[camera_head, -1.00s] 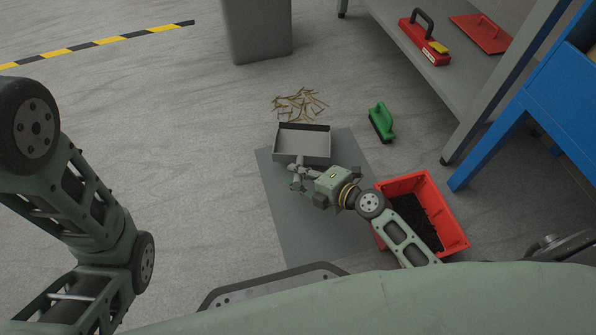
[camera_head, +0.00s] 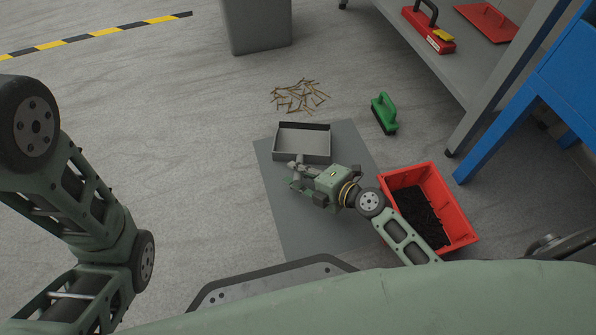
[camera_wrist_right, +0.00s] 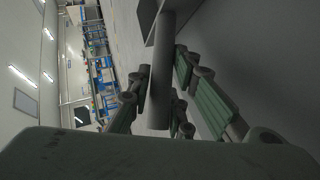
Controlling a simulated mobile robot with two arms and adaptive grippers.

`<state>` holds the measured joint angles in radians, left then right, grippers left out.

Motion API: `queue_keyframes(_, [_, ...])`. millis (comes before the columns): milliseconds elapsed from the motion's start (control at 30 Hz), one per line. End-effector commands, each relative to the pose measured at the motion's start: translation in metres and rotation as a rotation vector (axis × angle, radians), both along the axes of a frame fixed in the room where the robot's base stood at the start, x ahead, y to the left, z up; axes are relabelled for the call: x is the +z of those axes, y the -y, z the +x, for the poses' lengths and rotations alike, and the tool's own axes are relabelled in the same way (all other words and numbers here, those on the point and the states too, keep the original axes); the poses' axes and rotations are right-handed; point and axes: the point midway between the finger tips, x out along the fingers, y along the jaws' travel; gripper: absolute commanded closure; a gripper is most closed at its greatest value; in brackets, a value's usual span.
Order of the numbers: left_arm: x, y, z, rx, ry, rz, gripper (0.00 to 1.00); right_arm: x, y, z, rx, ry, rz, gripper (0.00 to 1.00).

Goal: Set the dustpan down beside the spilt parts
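The dustpan (camera_head: 302,142) is a grey open pan with its open mouth toward the spilt parts. In the head view it is over the far edge of the grey mat; I cannot tell whether it touches the floor. The spilt parts (camera_head: 298,96) are a loose brass-coloured scatter on the floor just beyond it. My right gripper (camera_head: 297,173) is at the dustpan's handle. In the right wrist view the handle (camera_wrist_right: 163,70) runs between its fingers, which close on it from both sides. My left arm shows at the left, but its gripper is out of frame.
A green brush (camera_head: 384,112) stands on the floor right of the parts. A red bin (camera_head: 463,226) with dark contents is beside my right arm. The grey mat (camera_head: 310,225) lies under that arm. A shelf, blue frame and grey container (camera_head: 257,25) stand farther back. Floor left is clear.

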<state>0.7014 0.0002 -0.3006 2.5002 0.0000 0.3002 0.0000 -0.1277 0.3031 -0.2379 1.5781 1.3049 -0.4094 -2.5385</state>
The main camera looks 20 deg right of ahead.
Motion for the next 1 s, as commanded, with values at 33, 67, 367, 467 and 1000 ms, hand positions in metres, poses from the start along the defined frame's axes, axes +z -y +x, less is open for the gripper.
queue_keyframes(33, [0.000,0.000,0.000,0.000,0.000,0.000,0.60,0.001,0.000,0.000,0.000,0.001,0.000,0.75])
queue_keyframes(67, [0.000,0.000,0.000,0.000,0.000,0.000,0.60,0.001,0.000,0.000,0.000,0.001,0.000,0.72])
queue_keyframes(367, [0.000,0.000,0.000,0.001,-0.001,0.000,0.60,0.000,0.000,0.000,0.000,0.000,0.000,0.61])
queue_keyframes(467, [0.000,0.000,0.002,0.001,-0.006,-0.001,0.60,-0.001,0.000,-0.001,0.000,-0.002,0.000,0.61])
queue_keyframes(1000, [0.000,0.000,0.001,0.000,-0.002,0.000,0.60,0.031,0.047,-0.067,0.003,-0.002,-0.004,0.61])
